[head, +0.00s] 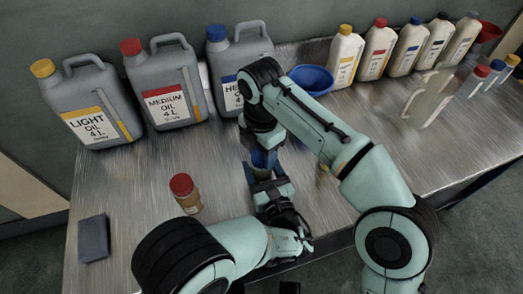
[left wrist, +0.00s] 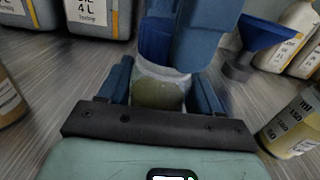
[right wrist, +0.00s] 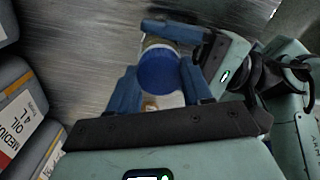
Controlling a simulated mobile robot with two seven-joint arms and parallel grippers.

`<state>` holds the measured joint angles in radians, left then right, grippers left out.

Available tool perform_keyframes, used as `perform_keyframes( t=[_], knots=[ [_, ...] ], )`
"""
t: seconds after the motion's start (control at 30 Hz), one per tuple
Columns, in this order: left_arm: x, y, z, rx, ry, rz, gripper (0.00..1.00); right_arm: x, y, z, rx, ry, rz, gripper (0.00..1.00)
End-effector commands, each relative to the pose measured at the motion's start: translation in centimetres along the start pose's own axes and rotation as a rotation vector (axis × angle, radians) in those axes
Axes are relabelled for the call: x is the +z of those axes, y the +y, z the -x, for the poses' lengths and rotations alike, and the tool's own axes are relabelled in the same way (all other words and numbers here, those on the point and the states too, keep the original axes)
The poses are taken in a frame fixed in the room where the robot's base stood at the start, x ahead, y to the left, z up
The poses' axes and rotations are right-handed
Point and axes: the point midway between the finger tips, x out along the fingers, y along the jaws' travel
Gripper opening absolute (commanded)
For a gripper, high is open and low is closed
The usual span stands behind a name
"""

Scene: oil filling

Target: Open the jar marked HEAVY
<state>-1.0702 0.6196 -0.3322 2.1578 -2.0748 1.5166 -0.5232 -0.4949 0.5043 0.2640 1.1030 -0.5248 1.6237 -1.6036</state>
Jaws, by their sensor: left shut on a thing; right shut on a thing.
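The jar with a blue lid (right wrist: 158,70) is upright between my two grippers, low over the metal table. Its pale glass body (left wrist: 158,92) shows in the left wrist view; its label is hidden, so I cannot read HEAVY. My left gripper (head: 268,183) is shut around the body from the front. The lid looks seated on the jar. Whether the jar touches the table is unclear.
A red-lidded jar (head: 186,193) and a dark blue-grey sponge-like block (head: 94,238) stand left. Grey LIGHT (head: 88,105), MEDIUM (head: 165,90) and blue-capped (head: 237,60) jugs line the back. A blue funnel (head: 312,80) and several bottles are at right. Another jar (left wrist: 294,122) stands close by.

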Motion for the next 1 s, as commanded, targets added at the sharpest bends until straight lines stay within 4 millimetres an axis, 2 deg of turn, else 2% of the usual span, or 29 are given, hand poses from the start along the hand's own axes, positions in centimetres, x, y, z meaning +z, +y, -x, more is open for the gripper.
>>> perform_keyframes(
  t=[0.77, 1.0],
  knots=[
    [0.0, 0.0, 0.0, 0.000, 0.000, 0.000, 0.00, 0.0, 0.0, 2.1, 0.001, 0.000, 0.000, 0.13],
    [0.0, 0.0, 0.0, 0.000, 0.000, 0.000, 0.00, 0.0, 0.0, 2.2, 0.000, 0.000, -0.001, 0.13]
  ],
)
